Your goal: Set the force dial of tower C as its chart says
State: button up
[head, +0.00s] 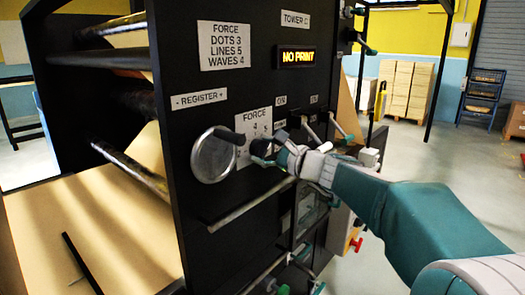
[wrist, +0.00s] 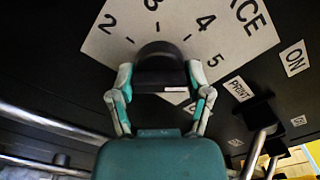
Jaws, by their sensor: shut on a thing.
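The black force dial (head: 260,147) sits on its white scale plate (head: 253,125) on the dark panel of tower C, labelled by a sign (head: 295,20). In the wrist view the dial (wrist: 160,53) is between the fingers of my gripper (wrist: 160,80), which is shut on it. The plate's numbers 2, 3, 4 and 5 (wrist: 204,22) fan around it. The chart (head: 224,45) reads dots 3, lines 5, waves 4. My gripper (head: 272,156) also shows in the head view.
A display (head: 296,57) reads "NO PRINT". Left of the dial is the register handwheel (head: 213,155) with a black knob. Right of it are levers (wrist: 262,125) by ON and PRINT labels. A horizontal bar (head: 250,205) runs below. Stacked boxes (head: 405,90) stand far behind.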

jog(key=shift+w+f, duration=0.1)
jog(key=shift+f, duration=0.35)
jog(key=o, duration=1.2)
jog(key=shift+d, duration=0.1)
jog(key=shift+c, duration=0.2)
jog(key=shift+r, duration=0.2)
jog(key=v, duration=1.2)
